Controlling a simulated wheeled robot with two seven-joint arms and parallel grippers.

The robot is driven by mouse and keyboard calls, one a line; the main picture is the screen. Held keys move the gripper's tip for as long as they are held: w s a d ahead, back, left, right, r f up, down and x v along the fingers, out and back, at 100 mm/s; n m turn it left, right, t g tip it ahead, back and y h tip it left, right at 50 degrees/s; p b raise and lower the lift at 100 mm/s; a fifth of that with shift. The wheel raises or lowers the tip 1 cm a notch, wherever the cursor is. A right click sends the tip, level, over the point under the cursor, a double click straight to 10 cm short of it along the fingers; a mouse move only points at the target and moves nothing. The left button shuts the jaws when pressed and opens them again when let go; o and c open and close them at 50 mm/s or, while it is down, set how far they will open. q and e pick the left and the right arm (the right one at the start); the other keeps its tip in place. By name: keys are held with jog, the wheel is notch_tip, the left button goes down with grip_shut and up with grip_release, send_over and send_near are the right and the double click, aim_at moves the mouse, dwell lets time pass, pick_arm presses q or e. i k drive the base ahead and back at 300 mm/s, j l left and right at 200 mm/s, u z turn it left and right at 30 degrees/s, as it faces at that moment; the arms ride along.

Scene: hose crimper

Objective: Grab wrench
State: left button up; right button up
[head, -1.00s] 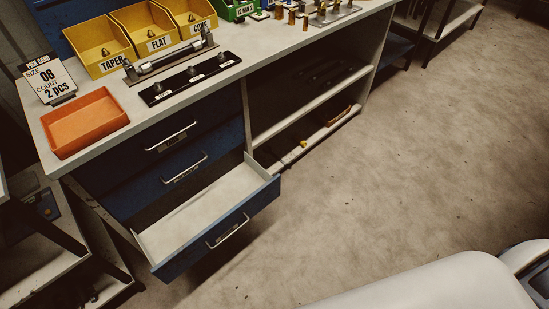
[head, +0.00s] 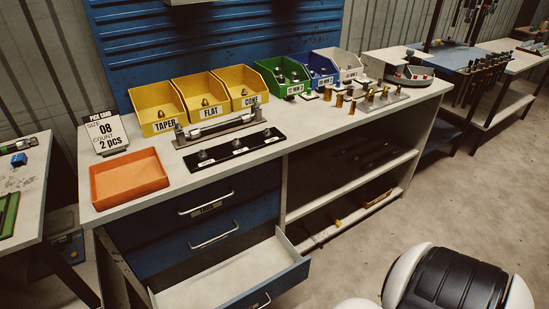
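I cannot make out a clear wrench. A silver bar-shaped tool (head: 216,126) lies across a metal holder on the workbench (head: 250,172), in front of the yellow bins; whether it is a wrench I cannot tell. The open bottom drawer (head: 222,282) looks empty where its inside shows, but its near part is cut off by the picture's lower edge. Neither of my grippers is in view.
An orange tray (head: 128,178) and a pick card (head: 107,133) stand at the bench's left end. A black strip with fittings (head: 233,149) lies near the front edge. Yellow bins (head: 200,100) and a green bin (head: 283,76) line the back. Floor on the right is open.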

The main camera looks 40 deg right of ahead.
aim_at(320, 246)
jog(key=l+u, duration=0.2)
jog(key=l, duration=0.25)
jog(key=l+u, duration=0.2)
jog(key=l, duration=0.2)
jog(key=k+l+u, duration=0.2)
jog(key=l, duration=0.2)
jog(key=l+u, duration=0.2)
jog(key=l, duration=0.2)
jog(key=k+l+u, duration=0.2)
jog(key=l, duration=0.2)
jog(key=k+l+u, duration=0.2)
jog(key=l, duration=0.2)
jog(key=i, duration=0.1)
